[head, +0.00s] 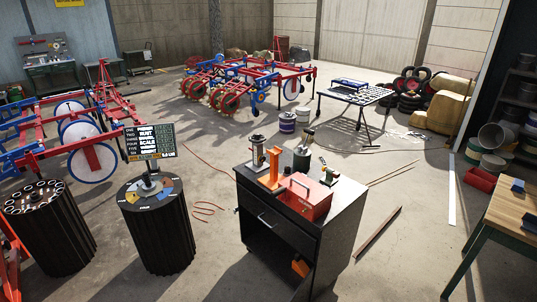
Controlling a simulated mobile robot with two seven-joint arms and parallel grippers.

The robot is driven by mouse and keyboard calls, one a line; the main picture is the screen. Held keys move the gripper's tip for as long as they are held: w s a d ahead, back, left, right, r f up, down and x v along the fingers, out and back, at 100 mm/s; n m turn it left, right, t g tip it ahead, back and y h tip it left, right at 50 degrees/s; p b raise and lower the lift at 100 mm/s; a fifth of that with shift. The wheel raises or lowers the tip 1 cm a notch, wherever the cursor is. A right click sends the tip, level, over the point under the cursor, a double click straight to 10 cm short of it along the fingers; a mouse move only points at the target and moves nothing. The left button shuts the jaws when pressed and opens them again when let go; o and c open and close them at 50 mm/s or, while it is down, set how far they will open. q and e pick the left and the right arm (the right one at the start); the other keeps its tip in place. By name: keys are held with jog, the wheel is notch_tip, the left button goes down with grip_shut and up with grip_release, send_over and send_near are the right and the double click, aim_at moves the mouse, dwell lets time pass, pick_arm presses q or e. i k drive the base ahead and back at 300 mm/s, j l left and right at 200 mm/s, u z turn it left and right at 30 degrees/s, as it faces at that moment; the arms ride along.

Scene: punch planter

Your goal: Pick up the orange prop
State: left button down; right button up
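An upright orange prop (271,168) with a wider base stands on top of a black cabinet (318,222), near its left front edge. A red toolbox (304,197) sits just to its right and a grey metal cylinder-shaped part (258,150) stands behind it to the left. Another orange object (300,267) lies low in the cabinet's open lower compartment, partly hidden. Neither of my grippers shows in the head view.
A dark container (302,158) and a small green and brass item (329,176) share the cabinet top. Two black ribbed drums (158,235) (62,240) stand left. A wooden-topped table (512,212) is at right. Long strips lie on the floor right of the cabinet. Floor in front of the drums is clear.

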aim_at(270, 180)
jog(key=i+j, duration=0.15)
jog(key=i, duration=0.6)
jog(key=i+j+u, duration=0.15)
jog(key=i, duration=0.6)
jog(key=i+j, duration=0.15)
jog(key=i, duration=0.6)
jog(key=i+j+z, duration=0.2)
jog(key=i+z, duration=0.25)
jog(key=i+j+z, duration=1.3)
jog(key=j, duration=0.2)
jog(key=k, duration=0.1)
